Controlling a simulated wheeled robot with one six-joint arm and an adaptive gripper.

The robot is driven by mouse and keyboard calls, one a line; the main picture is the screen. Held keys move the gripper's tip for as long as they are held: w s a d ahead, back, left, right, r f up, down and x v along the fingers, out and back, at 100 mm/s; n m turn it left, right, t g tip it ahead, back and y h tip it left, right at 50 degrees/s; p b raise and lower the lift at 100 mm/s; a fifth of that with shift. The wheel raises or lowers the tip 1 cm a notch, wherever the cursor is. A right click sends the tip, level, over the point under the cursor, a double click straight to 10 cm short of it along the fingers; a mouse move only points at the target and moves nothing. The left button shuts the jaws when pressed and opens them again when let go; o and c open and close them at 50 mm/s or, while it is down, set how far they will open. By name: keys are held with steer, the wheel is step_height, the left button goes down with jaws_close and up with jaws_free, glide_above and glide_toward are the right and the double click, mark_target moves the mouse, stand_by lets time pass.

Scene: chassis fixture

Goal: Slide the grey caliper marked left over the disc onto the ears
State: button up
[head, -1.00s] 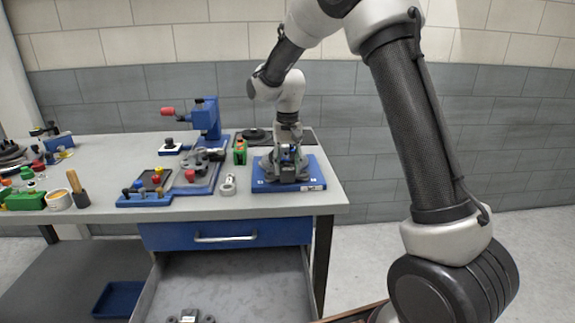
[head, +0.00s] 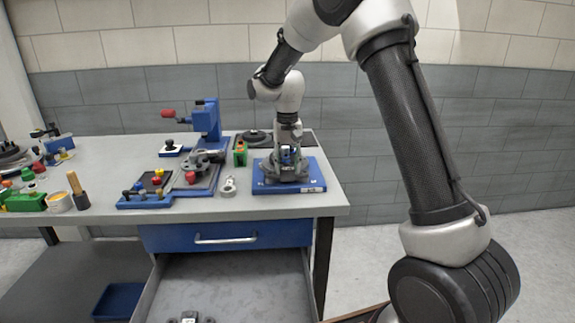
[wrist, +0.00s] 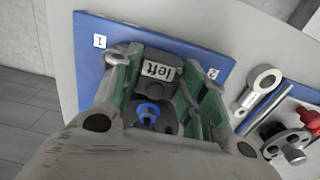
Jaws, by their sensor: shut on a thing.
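The grey caliper (wrist: 158,72), with a white label reading "left", is between the green-padded fingers of my gripper (wrist: 152,88) in the wrist view. My gripper (head: 289,148) is shut on it, low over the blue base plate (head: 288,189) at the table's right end. A dark part with a blue ring (wrist: 148,112) shows between the fingers, close beside the caliper. The disc and ears are largely hidden by the gripper and caliper, so I cannot tell whether the caliper is seated on the ears.
A metal ring-ended part (head: 229,187) lies left of the plate. A green block (head: 240,153) and a blue press-like fixture (head: 207,120) stand further left. Below, the drawer (head: 230,270) is open with a dark part (head: 190,317) inside. The right table edge is close.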

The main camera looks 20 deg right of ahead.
steer(key=shift+w+f, duration=0.15)
stand_by(0.6)
steer(key=o, duration=1.4)
steer(key=shift+o, duration=0.2)
steer(key=shift+r, duration=2.25)
